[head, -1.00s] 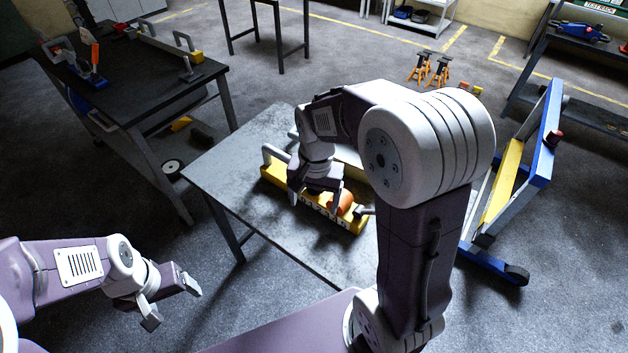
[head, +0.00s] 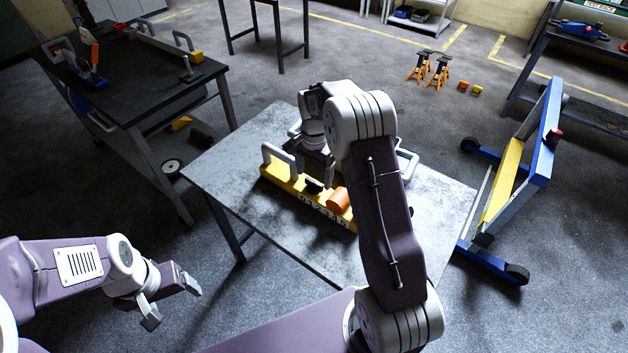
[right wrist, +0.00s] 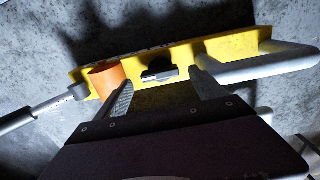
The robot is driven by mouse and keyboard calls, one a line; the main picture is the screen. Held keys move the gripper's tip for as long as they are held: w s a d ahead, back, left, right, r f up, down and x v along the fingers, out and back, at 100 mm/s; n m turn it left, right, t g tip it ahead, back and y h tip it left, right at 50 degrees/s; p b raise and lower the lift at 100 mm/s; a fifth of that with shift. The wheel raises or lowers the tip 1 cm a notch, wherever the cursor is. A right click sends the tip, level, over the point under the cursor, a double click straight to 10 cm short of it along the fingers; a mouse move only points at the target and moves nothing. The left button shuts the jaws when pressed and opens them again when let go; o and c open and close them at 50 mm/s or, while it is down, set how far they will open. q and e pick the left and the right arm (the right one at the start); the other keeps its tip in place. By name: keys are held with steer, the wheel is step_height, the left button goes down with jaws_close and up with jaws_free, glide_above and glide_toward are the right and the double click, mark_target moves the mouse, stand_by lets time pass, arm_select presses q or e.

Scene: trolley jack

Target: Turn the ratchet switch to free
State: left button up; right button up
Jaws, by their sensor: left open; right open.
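A yellow ratchet unit (head: 277,172) lies on the grey table, with an orange drum (head: 339,199) and a small black switch (head: 313,186) on it. In the right wrist view the black switch (right wrist: 159,70) sits on the yellow body between the orange drum (right wrist: 106,78) and a pale grey handle (right wrist: 265,66). My right gripper (head: 314,170) is open over the unit. Its fingers (right wrist: 161,82) stand apart to either side of the switch and hold nothing; contact cannot be told. My left gripper (head: 172,302) is open and empty, away from the table at the lower left.
The grey table (head: 225,168) has bare room left of the unit. A grey lever (right wrist: 45,108) sticks out past the drum. A blue and yellow wheeled frame (head: 545,135) stands to the right. A dark workbench (head: 150,85) with tools stands at the left.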

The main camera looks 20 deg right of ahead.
mark_target(314, 185)
steer(key=shift+f, duration=1.4)
steer(key=c, duration=1.4)
steer(key=shift+o, duration=0.2)
steer(key=shift+r+n+p, duration=0.2)
steer(key=shift+n+p, duration=0.9)
steer(key=shift+n, duration=0.5)
steer(key=n+p, duration=0.2)
steer(key=n, duration=0.2)
steer(key=shift+n, duration=0.3)
steer(key=n+p, duration=0.1)
steer(key=n, duration=0.4)
steer(key=shift+w+d+f, duration=0.1)
steer(key=shift+w, duration=0.05)
steer(key=shift+n+p, duration=0.65)
steer(key=shift+n, duration=1.85)
